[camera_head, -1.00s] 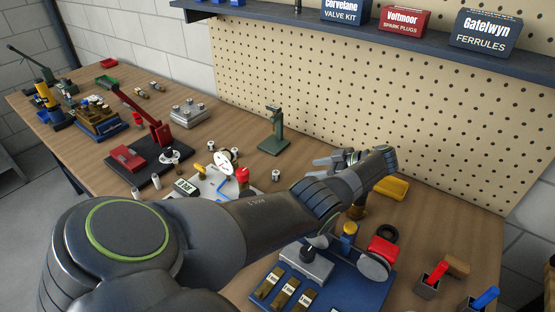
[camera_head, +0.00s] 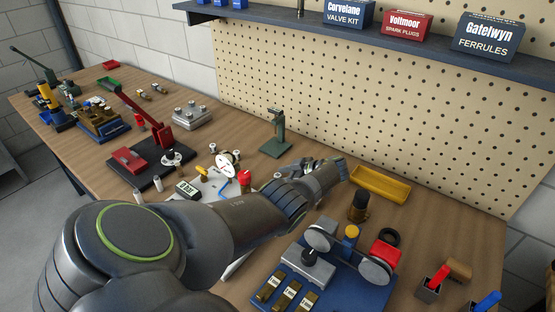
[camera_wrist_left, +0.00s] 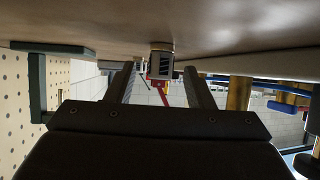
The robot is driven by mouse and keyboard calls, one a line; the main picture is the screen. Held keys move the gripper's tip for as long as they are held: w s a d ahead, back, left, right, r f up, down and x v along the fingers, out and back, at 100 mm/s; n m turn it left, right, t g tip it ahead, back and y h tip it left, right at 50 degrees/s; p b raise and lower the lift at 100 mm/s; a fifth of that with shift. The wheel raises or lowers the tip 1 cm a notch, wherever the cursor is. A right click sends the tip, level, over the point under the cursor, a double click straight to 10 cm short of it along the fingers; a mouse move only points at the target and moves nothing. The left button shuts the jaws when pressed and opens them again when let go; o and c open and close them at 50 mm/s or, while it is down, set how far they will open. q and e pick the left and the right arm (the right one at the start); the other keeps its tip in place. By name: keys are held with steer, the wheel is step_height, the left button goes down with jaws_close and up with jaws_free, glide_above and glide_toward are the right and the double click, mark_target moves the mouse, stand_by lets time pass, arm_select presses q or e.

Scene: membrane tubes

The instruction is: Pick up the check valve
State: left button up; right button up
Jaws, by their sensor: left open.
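My left gripper (camera_head: 290,171) reaches over the wooden bench, fingers pointing left and partly hidden behind my own forearm. In the left wrist view its two fingers (camera_wrist_left: 159,86) stand apart with nothing clamped between them. A small, short cylinder with a pale and dark banded body and a brass-coloured end (camera_wrist_left: 161,63) shows ahead, in line with the gap. It may be the check valve, but I cannot tell for sure. In the head view a small pale metal piece (camera_head: 277,176) sits just left of the fingertips. My right gripper is not in view.
A green stand (camera_head: 275,138) is behind the gripper; it also shows in the left wrist view (camera_wrist_left: 38,88). A yellow tray (camera_head: 381,185) and a dark-topped brass cylinder (camera_head: 358,207) are at right. A blue fixture base (camera_head: 345,287) is in front. A red lever press (camera_head: 140,112) is at left.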

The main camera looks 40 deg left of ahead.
arm_select(q)
steer(key=shift+c, duration=0.5)
steer(key=c, duration=0.9)
jaws_close()
steer(key=shift+r, duration=0.1)
